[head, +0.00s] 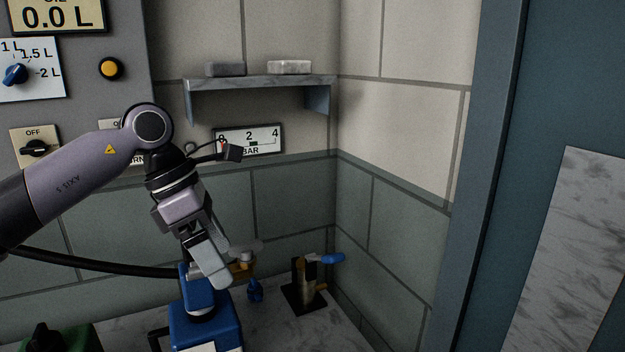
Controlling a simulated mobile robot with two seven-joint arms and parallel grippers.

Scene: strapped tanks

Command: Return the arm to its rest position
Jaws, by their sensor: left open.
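My left arm comes in from the left in the head view and bends down at its elbow. My left gripper (212,268) is open and points down, just above and in front of a blue tank (206,327) on the counter. The fingers overlap the tank's upper part in the picture; I cannot tell whether they touch it. A brass fitting with a pale handle (243,262) is partly hidden behind the gripper. My right gripper is not in view.
A brass tap with a blue lever (332,258) stands on the marble counter (270,330) to the right. A shelf (262,82) holds two blocks above a bar gauge (250,140). A control panel (85,85) is at left. A green object (75,338) is at lower left.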

